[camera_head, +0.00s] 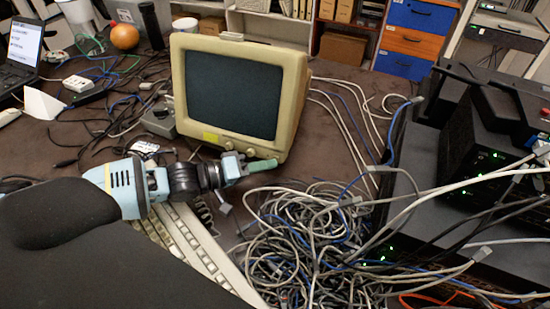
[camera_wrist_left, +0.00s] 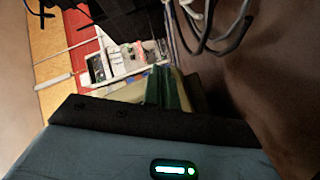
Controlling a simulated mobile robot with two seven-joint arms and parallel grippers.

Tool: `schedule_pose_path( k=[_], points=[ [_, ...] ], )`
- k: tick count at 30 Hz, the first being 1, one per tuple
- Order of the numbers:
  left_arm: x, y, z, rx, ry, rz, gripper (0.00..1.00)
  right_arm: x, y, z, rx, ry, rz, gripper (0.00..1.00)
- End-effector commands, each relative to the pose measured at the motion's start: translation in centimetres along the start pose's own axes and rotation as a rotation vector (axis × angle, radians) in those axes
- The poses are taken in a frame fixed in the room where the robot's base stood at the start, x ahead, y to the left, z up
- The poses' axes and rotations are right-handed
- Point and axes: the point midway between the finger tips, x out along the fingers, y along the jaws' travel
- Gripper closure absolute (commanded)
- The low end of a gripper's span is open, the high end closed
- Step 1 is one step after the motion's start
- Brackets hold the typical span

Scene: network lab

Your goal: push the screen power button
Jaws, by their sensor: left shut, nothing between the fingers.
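The screen is a beige box monitor (camera_head: 291,95) with a dark, blank display, standing upright on the brown table in the head view. Its lower bezel has small round knobs (camera_head: 228,145) and a yellow label (camera_head: 210,136); I cannot tell which part is the power button. My left gripper (camera_head: 264,165) comes in from the left, low in front of the monitor's lower right front corner. Its green fingertips are shut and empty, and they also show in the left wrist view (camera_wrist_left: 167,92). I cannot tell whether they touch the monitor. My right gripper is not in view.
A large tangle of cables (camera_head: 310,240) lies just right of and below my left gripper. A beige keyboard (camera_head: 185,245) lies under my left arm. Black network equipment (camera_head: 490,150) with green lights stands at the right. Cables and a laptop (camera_head: 22,50) are at the left.

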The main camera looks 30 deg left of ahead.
Motion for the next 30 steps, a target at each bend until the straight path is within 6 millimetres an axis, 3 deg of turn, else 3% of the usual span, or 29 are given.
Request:
schedule_pose_path(
  k=[30],
  points=[
    [0.64, -0.47, -0.46, 0.0, 0.0, 0.0, 1.0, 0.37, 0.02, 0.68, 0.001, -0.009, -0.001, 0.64]
  ],
)
